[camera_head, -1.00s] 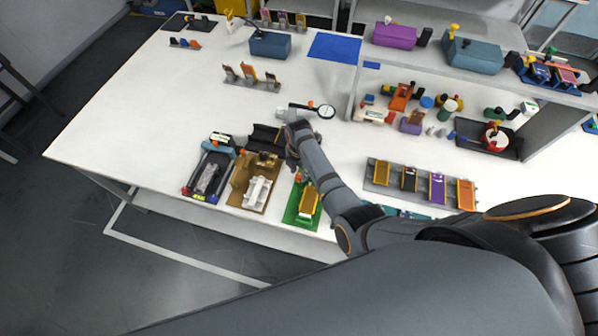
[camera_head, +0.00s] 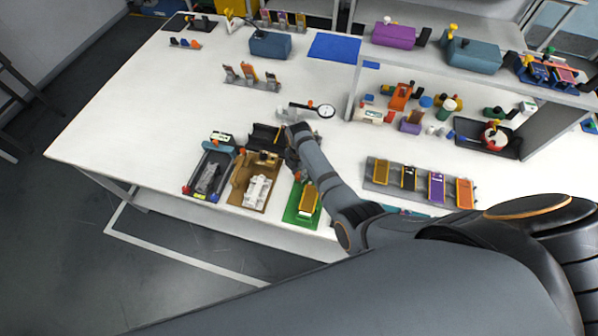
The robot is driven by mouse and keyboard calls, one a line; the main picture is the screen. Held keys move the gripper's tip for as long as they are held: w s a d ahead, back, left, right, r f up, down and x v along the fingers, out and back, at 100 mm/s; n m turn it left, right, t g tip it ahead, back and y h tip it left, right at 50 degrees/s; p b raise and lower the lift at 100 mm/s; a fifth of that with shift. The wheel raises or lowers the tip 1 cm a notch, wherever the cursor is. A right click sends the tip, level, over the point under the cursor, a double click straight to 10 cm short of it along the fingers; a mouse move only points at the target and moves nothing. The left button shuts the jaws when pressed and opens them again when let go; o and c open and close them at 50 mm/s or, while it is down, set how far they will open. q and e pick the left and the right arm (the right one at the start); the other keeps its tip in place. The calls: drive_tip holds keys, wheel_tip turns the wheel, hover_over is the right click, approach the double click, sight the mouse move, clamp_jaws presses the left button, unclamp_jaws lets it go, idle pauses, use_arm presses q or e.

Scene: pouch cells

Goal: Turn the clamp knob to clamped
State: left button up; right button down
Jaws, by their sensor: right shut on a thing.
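My right arm reaches from the lower right to the fixtures at the table's front. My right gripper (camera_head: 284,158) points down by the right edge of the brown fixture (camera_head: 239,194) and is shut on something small. That thing is hidden by the gripper and wrist, and I take it to be the clamp knob; its turn position cannot be seen. The brown fixture holds a white block (camera_head: 257,189). A green fixture (camera_head: 293,213) with a yellow-orange part (camera_head: 308,200) lies just right of it, partly under my arm. My left gripper is not in view.
A dark fixture (camera_head: 208,178) with a blue bar stands at the left. A black holder (camera_head: 264,136) lies behind the brown fixture, and a round dial gauge (camera_head: 326,111) is farther back. A rack of coloured pouches (camera_head: 410,182) is right of my arm.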

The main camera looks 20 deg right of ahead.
sight(299, 174)
drive_tip(key=m+p, duration=0.1)
drive_tip(key=m, duration=0.2)
drive_tip(key=shift+r+m+p, duration=0.1)
drive_tip(key=shift+m+p, duration=0.2)
drive_tip(key=shift+p, duration=0.1)
drive_tip(key=m+p, duration=0.1)
drive_tip(key=m, duration=0.3)
drive_tip(key=shift+m, duration=0.3)
drive_tip(key=m, duration=0.6)
drive_tip(key=c, duration=1.3)
unclamp_jaws()
drive_tip(key=shift+c, duration=0.2)
drive_tip(key=shift+w, duration=0.1)
wheel_tip(299, 174, up, 12)
